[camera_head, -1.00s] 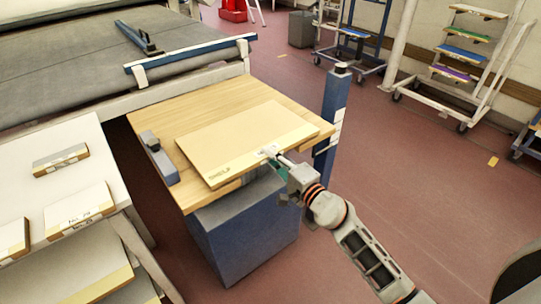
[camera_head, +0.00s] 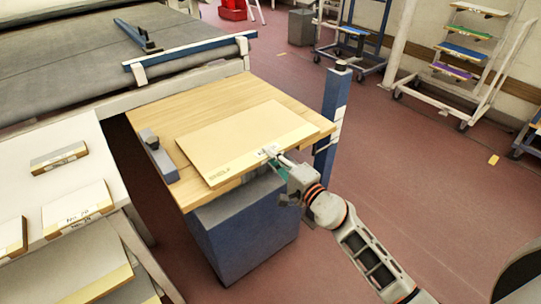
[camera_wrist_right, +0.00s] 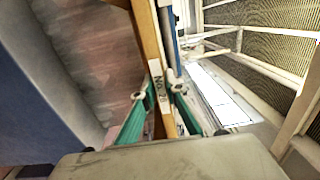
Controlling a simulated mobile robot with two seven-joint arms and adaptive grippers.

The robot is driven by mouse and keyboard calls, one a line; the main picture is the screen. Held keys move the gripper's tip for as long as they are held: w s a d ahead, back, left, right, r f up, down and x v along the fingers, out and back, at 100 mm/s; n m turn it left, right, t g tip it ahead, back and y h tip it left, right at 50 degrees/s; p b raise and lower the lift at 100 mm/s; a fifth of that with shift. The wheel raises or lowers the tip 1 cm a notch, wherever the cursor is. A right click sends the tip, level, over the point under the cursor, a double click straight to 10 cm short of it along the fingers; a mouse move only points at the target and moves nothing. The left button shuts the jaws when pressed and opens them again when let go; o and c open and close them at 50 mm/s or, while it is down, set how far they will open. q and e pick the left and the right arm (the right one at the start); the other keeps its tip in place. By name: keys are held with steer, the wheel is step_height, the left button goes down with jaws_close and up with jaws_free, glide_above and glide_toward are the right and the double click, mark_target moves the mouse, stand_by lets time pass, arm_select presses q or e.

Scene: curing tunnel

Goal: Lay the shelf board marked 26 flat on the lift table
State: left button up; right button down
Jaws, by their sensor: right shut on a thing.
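The shelf board (camera_head: 245,140) is a pale, wide panel with a lighter strip and the word SHELF along its near edge. It lies over the wooden top of the lift table (camera_head: 150,108) and looks about flat; I cannot tell if its whole underside touches. My right gripper (camera_head: 272,157) is shut on the board's near edge. In the right wrist view the green fingers (camera_wrist_right: 158,94) stand on both sides of the board's edge, where a label (camera_wrist_right: 160,95) starts with "No." and seems to read 26. My left gripper is not in view.
A white bench (camera_head: 45,185) with more boards is at the left. The conveyor (camera_head: 70,50) lies behind. Wheeled racks (camera_head: 465,60) stand at the back right.

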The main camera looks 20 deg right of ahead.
steer(key=c, duration=2)
jaws_free()
steer(key=shift+o, duration=0.2)
steer(key=shift+f, duration=0.3)
steer(key=shift+s, duration=0.1)
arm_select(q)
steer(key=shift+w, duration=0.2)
arm_select(e)
steer(key=v, duration=1.1)
steer(key=shift+s+d+r, duration=0.2)
steer(key=shift+s+r, duration=0.05)
steer(key=shift+s, duration=0.15)
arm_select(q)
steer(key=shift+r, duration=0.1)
